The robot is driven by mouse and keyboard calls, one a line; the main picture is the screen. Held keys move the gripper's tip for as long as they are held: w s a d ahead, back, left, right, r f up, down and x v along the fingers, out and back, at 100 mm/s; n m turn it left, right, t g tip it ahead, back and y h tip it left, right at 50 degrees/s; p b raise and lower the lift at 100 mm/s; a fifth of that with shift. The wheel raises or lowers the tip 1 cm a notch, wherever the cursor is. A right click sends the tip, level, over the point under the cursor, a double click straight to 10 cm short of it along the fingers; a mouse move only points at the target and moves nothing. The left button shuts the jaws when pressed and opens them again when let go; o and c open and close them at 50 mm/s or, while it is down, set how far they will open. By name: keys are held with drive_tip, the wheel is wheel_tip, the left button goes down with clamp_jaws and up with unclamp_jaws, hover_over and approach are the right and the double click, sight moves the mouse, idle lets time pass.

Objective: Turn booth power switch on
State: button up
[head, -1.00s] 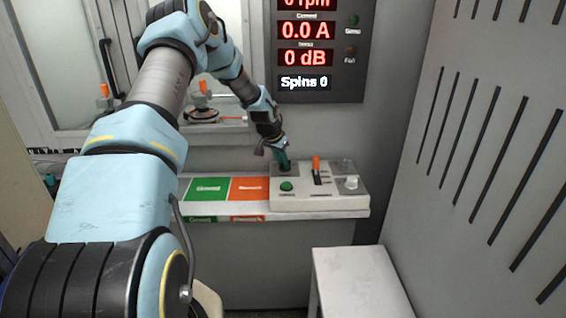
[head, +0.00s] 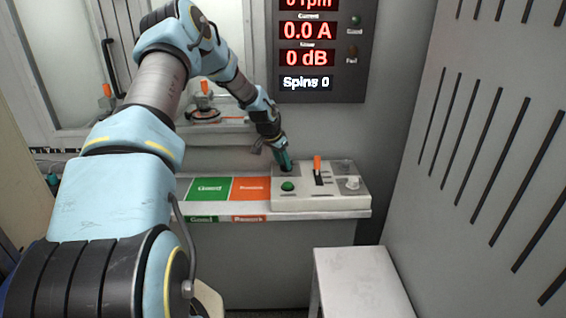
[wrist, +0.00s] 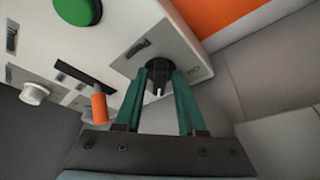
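The control box (head: 330,203) is light grey and sits at the right end of the shelf. A black rotary knob with a white mark (wrist: 160,88) is on its top, near the orange-panel side. I take this knob for the power switch; its small label is not clearly readable. My gripper (wrist: 162,73) points down at it, with one teal finger on each side of the knob. The fingers are apart, and I cannot make out contact with the knob. In the head view my gripper (head: 285,165) hides most of the knob.
The box also carries a green button (head: 288,186), an orange-tipped lever (head: 317,165) and a pale knob (head: 352,183). Green (head: 209,189) and orange (head: 250,189) panels lie left of it. The display (head: 306,58) above reads 0.0 A, 0 dB and Spins 0. A white stand (head: 350,262) is in front.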

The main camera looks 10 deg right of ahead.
drive_tip(key=shift+o, duration=0.7)
drive_tip(key=b+v, duration=0.2)
drive_tip(key=v, duration=0.8)
drive_tip(key=shift+a+r+b, duration=0.2)
drive_tip(key=shift+r+b, duration=0.1)
drive_tip(key=shift+r, duration=0.05)
drive_tip(key=shift+s, duration=0.15)
